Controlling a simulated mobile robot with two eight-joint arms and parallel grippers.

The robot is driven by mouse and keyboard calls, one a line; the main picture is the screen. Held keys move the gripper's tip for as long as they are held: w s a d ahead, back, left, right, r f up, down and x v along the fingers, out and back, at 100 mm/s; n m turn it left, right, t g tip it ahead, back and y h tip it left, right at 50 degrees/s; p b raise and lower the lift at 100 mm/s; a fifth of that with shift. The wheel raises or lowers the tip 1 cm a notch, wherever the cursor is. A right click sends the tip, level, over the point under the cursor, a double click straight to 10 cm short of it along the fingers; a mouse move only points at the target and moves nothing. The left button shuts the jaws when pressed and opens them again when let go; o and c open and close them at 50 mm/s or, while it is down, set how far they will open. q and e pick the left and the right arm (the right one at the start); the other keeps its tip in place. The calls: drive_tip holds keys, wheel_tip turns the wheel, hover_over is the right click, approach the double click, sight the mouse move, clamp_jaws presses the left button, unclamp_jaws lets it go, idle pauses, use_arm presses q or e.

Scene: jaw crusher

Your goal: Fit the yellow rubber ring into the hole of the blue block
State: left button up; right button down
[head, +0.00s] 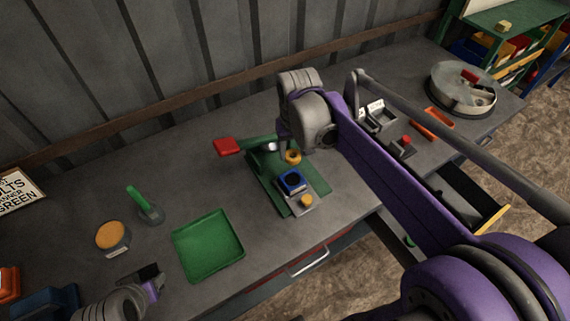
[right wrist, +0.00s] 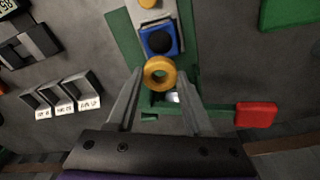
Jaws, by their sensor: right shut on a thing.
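The yellow rubber ring (right wrist: 160,73) is between the fingertips of my right gripper (right wrist: 160,80), which is shut on it. The ring also shows in the head view (head: 293,157), just behind the blue block. The blue block (head: 291,182) has a dark round hole facing up and sits on a grey plate on the green fixture (head: 318,184). In the right wrist view the block (right wrist: 159,41) is just beyond the ring, which is outside the hole. My left gripper (head: 150,278) is at the lower left, away from both; its fingers are unclear.
A red-ended lever (head: 229,146) sticks out left of the fixture. A yellow knob (head: 306,202) is in front of the block. A green tray (head: 208,245), an orange-topped tin (head: 111,236) and a green-handled tool (head: 145,205) stand left. Small labelled holders (right wrist: 62,94) are to one side.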

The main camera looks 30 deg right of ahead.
hover_over(292, 179)
drive_tip(key=f, duration=0.5)
drive_tip(key=shift+s, duration=0.35)
wheel_tip(292, 179, down, 4)
drive_tip(key=shift+w+f+b, duration=0.1)
drive_tip(key=shift+b, duration=0.2)
use_arm(q)
drive_tip(key=shift+s+f, duration=0.45)
drive_tip(key=shift+s, duration=0.05)
drive_tip(key=shift+f, duration=0.1)
use_arm(e)
drive_tip(key=shift+f, duration=0.2)
